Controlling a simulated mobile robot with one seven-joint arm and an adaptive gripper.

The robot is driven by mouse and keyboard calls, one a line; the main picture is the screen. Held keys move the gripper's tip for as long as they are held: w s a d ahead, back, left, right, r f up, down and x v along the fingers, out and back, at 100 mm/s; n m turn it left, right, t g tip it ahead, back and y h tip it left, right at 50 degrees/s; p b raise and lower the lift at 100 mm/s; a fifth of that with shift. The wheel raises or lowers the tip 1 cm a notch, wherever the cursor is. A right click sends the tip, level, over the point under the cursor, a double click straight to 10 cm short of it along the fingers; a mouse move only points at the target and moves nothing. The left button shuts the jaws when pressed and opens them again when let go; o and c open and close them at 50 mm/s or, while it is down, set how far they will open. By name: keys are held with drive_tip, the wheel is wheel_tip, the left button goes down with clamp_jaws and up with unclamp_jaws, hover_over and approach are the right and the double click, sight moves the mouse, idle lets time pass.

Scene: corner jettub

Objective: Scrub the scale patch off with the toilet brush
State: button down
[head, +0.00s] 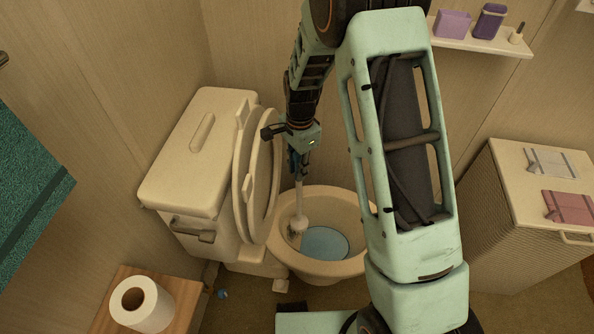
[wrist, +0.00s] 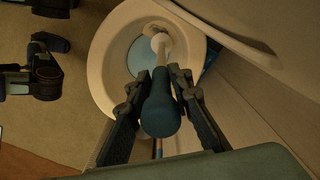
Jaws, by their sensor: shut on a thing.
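The toilet brush has a dark blue handle (wrist: 160,112), a pale shaft and a white head (head: 299,223). My gripper (head: 298,165) is shut on the handle, above the toilet bowl (head: 345,207). In the wrist view both fingers of my gripper (wrist: 159,80) flank the handle. The brush points down into the bowl, its head at the left inner wall above the blue water (head: 326,242). A small brownish mark (head: 293,239) shows just below the head; I cannot tell for sure that it is the scale patch. Whether the head touches the wall is unclear.
The raised seat and lid (head: 260,180) stand close to my gripper, in front of the cistern (head: 185,150). A toilet roll (head: 142,304) sits on a wooden stand at lower left. A wicker cabinet (head: 500,215) stands at right, below a small shelf (head: 480,40).

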drive_tip(key=shift+w, duration=0.4)
drive_tip(key=shift+s+a+r, duration=0.1)
drive_tip(key=shift+s, duration=0.95)
drive_tip(key=shift+s+a, duration=0.25)
drive_tip(key=shift+s, duration=0.55)
drive_tip(key=shift+w, duration=0.15)
